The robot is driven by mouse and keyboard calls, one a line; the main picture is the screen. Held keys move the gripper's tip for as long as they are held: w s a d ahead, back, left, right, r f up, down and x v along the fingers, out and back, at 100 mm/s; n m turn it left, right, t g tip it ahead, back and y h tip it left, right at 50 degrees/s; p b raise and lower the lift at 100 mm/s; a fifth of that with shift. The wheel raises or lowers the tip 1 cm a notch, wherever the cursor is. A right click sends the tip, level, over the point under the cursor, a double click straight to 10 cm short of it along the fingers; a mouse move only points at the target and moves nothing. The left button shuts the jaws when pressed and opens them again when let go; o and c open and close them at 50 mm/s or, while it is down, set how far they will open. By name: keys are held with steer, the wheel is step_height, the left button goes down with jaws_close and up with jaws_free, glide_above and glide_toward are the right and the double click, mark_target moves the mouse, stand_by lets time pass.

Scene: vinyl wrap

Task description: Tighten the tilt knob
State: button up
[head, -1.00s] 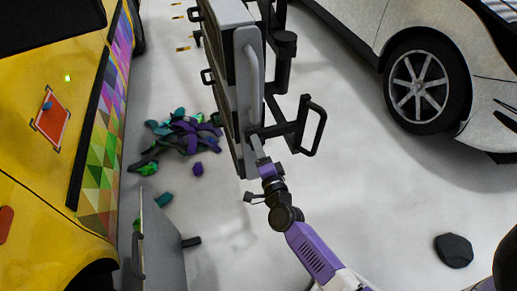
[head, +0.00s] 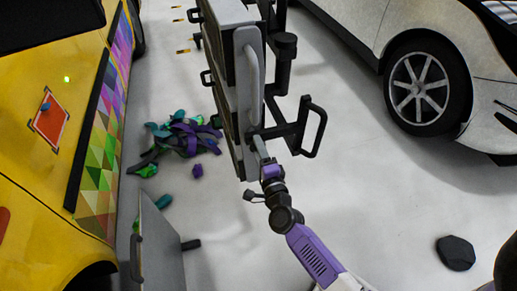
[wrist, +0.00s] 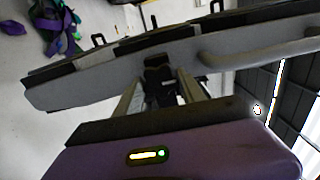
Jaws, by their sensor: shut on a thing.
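A tall grey panel-like unit (head: 246,80) with a dark frame and handles stands upright in the head view. My gripper (head: 263,158) reaches up to its lower end, beside the black bracket and loop handle (head: 313,127). In the wrist view, the two fingers of my gripper (wrist: 160,92) stand on either side of a small black knob (wrist: 157,68) at the edge of the grey unit (wrist: 100,82). The gripper is shut on this knob, which looks like the tilt knob. The knob's turn angle cannot be told, and in the head view it is hidden.
A yellow car (head: 45,150) with colored triangles stands at left, a pale car (head: 440,70) at right. Vinyl scraps (head: 180,138) lie on the floor. A grey cart-like panel (head: 160,245) stands at lower left, a dark block (head: 455,252) at lower right.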

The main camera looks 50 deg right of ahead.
steer(key=o, duration=1.3)
steer(key=shift+o, duration=0.2)
steer(key=v, duration=0.8)
steer(key=shift+w, duration=0.1)
steer(key=s+a+r+n+y+p, duration=0.4)
steer(key=s+a+r+n, duration=0.4)
steer(key=s+r+n, duration=0.2)
steer(key=s+a+r+n+y+p, duration=0.4)
steer(key=s+a+r+n+y, duration=0.2)
steer(key=s+a+r+n, duration=0.3)
steer(key=s+r+n, duration=0.2)
steer(key=s+n, duration=0.2)
steer(key=n, duration=0.1)
steer(key=shift+r+n, duration=0.25)
steer(key=shift+n, duration=0.15)
